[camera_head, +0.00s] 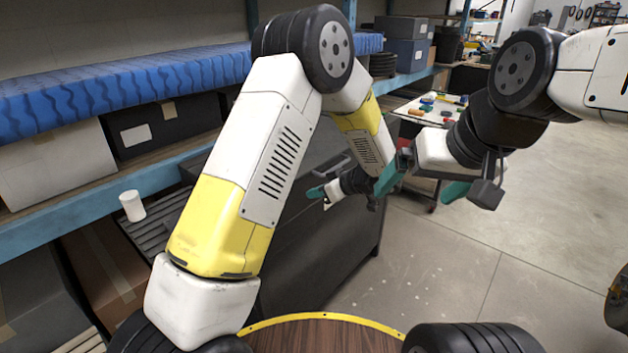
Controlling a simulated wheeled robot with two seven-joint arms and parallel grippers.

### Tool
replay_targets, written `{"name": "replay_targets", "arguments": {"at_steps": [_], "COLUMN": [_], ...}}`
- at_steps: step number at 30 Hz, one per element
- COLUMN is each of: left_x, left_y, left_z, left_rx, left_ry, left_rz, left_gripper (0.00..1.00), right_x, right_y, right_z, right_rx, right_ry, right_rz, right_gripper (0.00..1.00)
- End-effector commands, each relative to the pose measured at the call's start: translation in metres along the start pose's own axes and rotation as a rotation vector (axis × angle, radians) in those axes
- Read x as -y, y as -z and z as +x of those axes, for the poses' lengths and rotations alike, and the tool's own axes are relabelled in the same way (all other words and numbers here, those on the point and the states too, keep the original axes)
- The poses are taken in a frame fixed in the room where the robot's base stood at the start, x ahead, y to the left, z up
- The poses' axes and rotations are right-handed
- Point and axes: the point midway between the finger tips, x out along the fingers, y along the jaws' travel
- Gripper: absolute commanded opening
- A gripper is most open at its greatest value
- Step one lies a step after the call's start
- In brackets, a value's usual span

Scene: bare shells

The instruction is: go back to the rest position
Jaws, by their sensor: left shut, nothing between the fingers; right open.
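My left arm rises from the lower left, bends at a high elbow and comes down to my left gripper (318,191). Its teal fingertips are together with nothing between them, in front of the dark cabinet (318,245). My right arm comes in from the right edge. My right gripper (420,190) points down with its two teal fingers spread apart and holds nothing. It hangs close to the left wrist in the picture and partly overlaps it. I cannot tell whether the two touch.
A white cylinder (132,206) stands upright on a slatted surface at the left. Blue-framed shelving with a blue mattress (120,88) and boxes (60,165) runs along the left. A table (405,108) with coloured items stands behind. The concrete floor (540,230) at right is largely open.

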Motion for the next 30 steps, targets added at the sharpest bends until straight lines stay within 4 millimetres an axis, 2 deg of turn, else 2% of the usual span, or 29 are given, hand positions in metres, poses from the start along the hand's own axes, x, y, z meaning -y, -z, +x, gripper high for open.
{"name": "replay_targets", "arguments": {"at_steps": [2, 5, 9, 15, 20, 24, 30], "left_x": [0.002, 0.017, 0.063, 0.139, 0.192, 0.231, 0.27], "left_y": [0.004, 0.021, 0.059, 0.099, 0.114, 0.12, 0.123], "left_z": [0.0, -0.003, -0.015, -0.045, -0.075, -0.104, -0.148], "left_rx": [0.007, 0.046, 0.168, 0.394, 0.542, 0.618, 0.609], "left_ry": [0.008, 0.034, 0.081, 0.05, -0.074, -0.239, -0.524], "left_rz": [0.004, 0.035, 0.128, 0.282, 0.385, 0.46, 0.549], "left_gripper": [0.0, 0.0, 0.0, 0.0, 0.0, 0.0, 0.0], "right_x": [0.0, 0.0, 0.0, 0.0, 0.0, 0.0, 0.0], "right_y": [0.0, 0.0, 0.0, 0.0, 0.0, 0.0, 0.0], "right_z": [0.0, 0.0, 0.0, 0.0, 0.0, 0.0, 0.0], "right_rx": [0.0, 0.001, 0.001, 0.0, 0.0, 0.0, 0.0], "right_ry": [0.0, 0.0, 0.0, 0.0, 0.0, 0.0, 0.0], "right_rz": [0.0, 0.0, 0.0, 0.0, 0.0, 0.0, 0.0], "right_gripper": [0.98, 0.98, 0.98, 0.98, 0.98, 0.98, 0.98]}}
